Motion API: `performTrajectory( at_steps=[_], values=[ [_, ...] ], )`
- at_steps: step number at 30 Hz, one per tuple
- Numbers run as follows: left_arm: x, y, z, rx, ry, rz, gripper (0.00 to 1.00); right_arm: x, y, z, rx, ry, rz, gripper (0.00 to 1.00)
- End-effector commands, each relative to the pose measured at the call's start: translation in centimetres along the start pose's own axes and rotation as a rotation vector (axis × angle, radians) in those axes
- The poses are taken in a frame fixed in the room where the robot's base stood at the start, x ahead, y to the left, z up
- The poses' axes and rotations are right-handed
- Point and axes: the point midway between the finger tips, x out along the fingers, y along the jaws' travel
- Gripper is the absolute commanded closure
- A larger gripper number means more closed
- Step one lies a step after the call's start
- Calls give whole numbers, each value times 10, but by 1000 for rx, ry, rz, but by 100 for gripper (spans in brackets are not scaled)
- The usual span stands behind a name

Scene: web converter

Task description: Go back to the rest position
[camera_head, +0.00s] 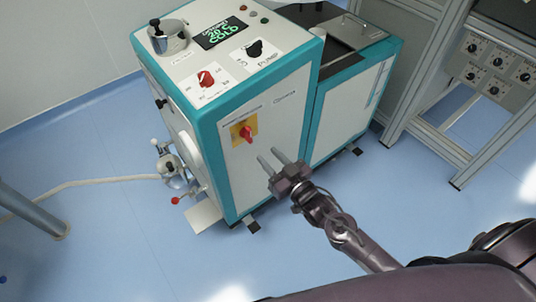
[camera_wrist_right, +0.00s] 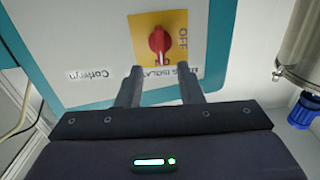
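My right gripper (camera_head: 272,163) is in front of the teal and white machine (camera_head: 273,138). Its two fingers are apart with nothing between them. In the right wrist view the right gripper (camera_wrist_right: 167,80) also shows its fingers spread, just short of a red rotary switch (camera_wrist_right: 159,42) on a yellow plate (camera_wrist_right: 177,25). The switch also shows in the head view (camera_head: 247,133), up and left of the fingertips. The fingers look apart from the switch. My left gripper is not in view.
The machine's top has a lit display (camera_head: 220,33), a red knob (camera_head: 206,78) and a black knob (camera_head: 255,48). Valves (camera_head: 170,165) and a hose (camera_head: 100,181) are at its left. A metal frame with a knob panel (camera_head: 495,68) stands right. The blue floor (camera_head: 120,240) is open in front.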

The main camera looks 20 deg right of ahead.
Motion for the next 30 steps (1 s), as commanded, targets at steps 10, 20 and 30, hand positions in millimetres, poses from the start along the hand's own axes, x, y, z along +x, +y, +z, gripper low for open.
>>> performTrajectory(
  at_steps=[10, 20, 30],
  values=[
    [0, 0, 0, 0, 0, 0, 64, 0, 0, 0, 0, 0, 0, 66],
    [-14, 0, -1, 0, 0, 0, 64, -36, 22, 114, -6, -295, 91, 66],
    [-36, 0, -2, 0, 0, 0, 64, -202, 11, 312, 15, -931, 181, 66]
  ],
)
